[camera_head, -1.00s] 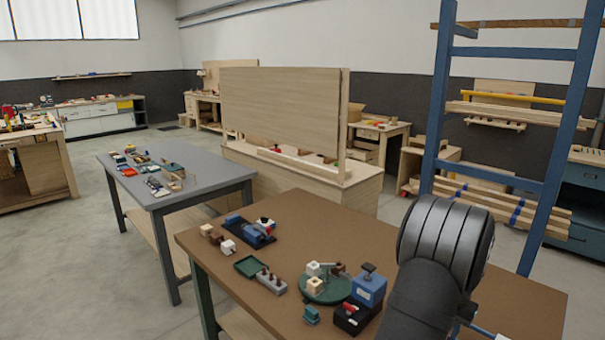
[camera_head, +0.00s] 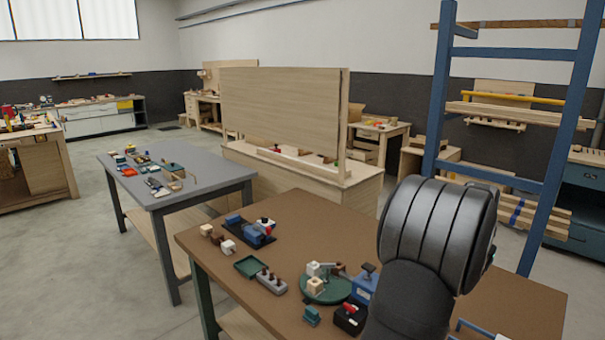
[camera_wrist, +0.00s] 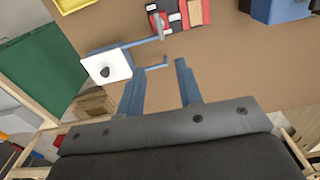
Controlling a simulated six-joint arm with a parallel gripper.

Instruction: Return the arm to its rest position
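My gripper (camera_wrist: 161,68) shows in the wrist view as two blue-grey fingers set apart, with brown tabletop visible between them. It holds nothing that I can see. A thin blue bar beside the left finger reaches into the gap in the picture; I cannot tell how near it is. In the head view my dark, ribbed arm stands over the right part of the brown table (camera_head: 400,187), and my gripper is hidden there.
A blue block (camera_head: 363,287), a green round plate (camera_head: 322,290) and a dark tray (camera_head: 250,234) lie on the brown table. A blue upright frame (camera_head: 441,90) stands behind my arm. The wrist view shows a white plate (camera_wrist: 105,67) and a green panel (camera_wrist: 38,62).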

